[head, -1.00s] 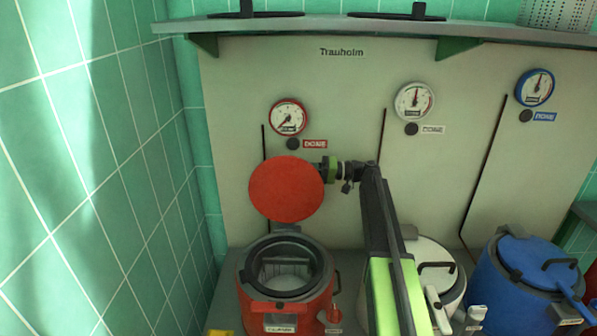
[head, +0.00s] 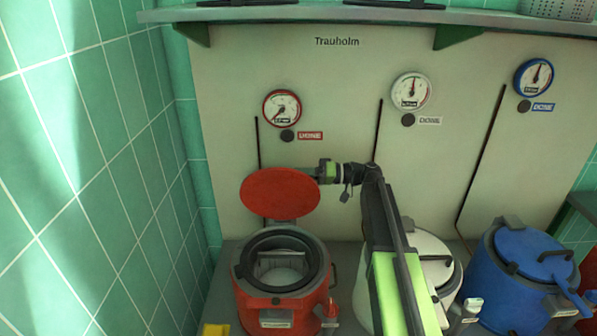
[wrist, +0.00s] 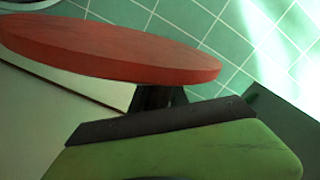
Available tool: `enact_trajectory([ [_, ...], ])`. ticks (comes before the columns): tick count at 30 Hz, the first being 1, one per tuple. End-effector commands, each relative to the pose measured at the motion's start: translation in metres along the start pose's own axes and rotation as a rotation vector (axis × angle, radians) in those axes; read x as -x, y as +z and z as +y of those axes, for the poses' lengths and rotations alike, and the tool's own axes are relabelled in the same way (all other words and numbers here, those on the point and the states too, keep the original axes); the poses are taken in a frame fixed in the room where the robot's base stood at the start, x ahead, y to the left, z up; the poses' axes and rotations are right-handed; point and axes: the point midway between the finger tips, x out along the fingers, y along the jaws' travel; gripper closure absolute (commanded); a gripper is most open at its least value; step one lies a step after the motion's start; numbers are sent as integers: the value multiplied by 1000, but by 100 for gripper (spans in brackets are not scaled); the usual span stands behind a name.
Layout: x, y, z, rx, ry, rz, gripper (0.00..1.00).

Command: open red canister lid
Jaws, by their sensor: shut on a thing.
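The red canister (head: 284,305) stands at the lower middle of the head view with its dark-rimmed mouth open and a pale inside showing. Its round red lid (head: 280,194) is raised above and behind the mouth, tilted, with its face toward the head camera. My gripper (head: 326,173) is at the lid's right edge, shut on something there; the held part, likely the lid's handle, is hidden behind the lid. In the wrist view the red lid (wrist: 120,50) spans the top, seen edge-on, just beyond a green finger.
A white canister (head: 430,262) stands partly behind my arm, and a closed blue canister (head: 522,270) stands further right. The panel behind carries red (head: 282,108), white and blue gauges. A shelf (head: 370,14) runs above. A green tiled wall is close on the left.

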Motion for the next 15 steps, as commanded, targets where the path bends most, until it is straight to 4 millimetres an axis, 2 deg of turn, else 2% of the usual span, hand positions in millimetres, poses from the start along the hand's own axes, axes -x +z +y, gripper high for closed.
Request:
enact_trajectory([
  [4, 0, 0, 3, 1, 7, -2, 100],
  [5, -1, 0, 3, 1, 7, -2, 77],
  [8, -3, 0, 2, 1, 4, -3, 64],
  [15, -5, 0, 1, 0, 0, -4, 64],
])
